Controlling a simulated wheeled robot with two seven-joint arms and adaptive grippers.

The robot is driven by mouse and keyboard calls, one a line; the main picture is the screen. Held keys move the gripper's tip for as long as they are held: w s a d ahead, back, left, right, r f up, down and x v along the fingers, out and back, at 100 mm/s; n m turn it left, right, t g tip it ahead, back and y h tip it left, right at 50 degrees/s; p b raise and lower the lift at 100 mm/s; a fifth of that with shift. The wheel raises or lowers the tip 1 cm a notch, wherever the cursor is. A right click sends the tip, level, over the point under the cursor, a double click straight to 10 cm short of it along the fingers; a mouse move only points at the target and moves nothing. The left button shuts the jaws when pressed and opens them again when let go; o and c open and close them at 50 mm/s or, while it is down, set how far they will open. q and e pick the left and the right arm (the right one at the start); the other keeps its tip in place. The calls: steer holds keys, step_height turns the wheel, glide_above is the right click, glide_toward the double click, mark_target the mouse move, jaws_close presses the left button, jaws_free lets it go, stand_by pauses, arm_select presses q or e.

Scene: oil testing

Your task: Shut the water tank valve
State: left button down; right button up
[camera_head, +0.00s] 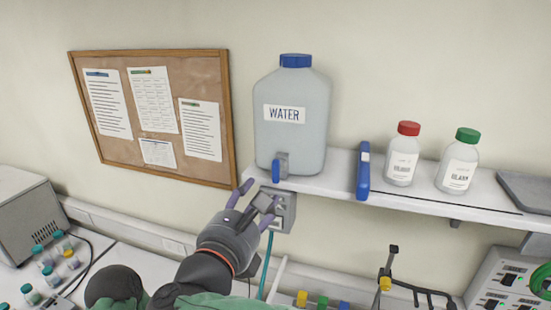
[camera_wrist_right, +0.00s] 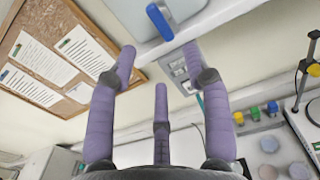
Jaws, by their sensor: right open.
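The water tank (camera_head: 300,145) is a pale translucent jug with a blue cap and a WATER label, standing on the wall shelf. Its valve (camera_head: 276,171) has a blue lever on a grey body at the tank's lower front; the lever points down. In the right wrist view the blue lever (camera_wrist_right: 160,21) is at the top, beyond the fingertips. My right gripper (camera_head: 257,197) is just below and left of the valve, fingers spread, empty and apart from the lever. Its three purple fingers show in the wrist view (camera_wrist_right: 160,58). My left gripper is not in view.
The shelf (camera_head: 335,185) also holds a blue upright object (camera_head: 363,171), a red-capped bottle (camera_head: 402,155) and a green-capped bottle (camera_head: 459,162). A grey wall box (camera_head: 284,212) sits under the shelf edge behind my fingers. A corkboard (camera_head: 205,90) hangs at left.

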mark_target(273, 171)
steer(key=x, duration=0.3)
steer(key=p+x, duration=0.1)
steer(key=x, duration=0.3)
steer(key=r+p+x, duration=0.1)
steer(key=x, duration=0.2)
steer(key=shift+w+d+r, duration=0.1)
steer(key=shift+w+d, duration=0.05)
jaws_close()
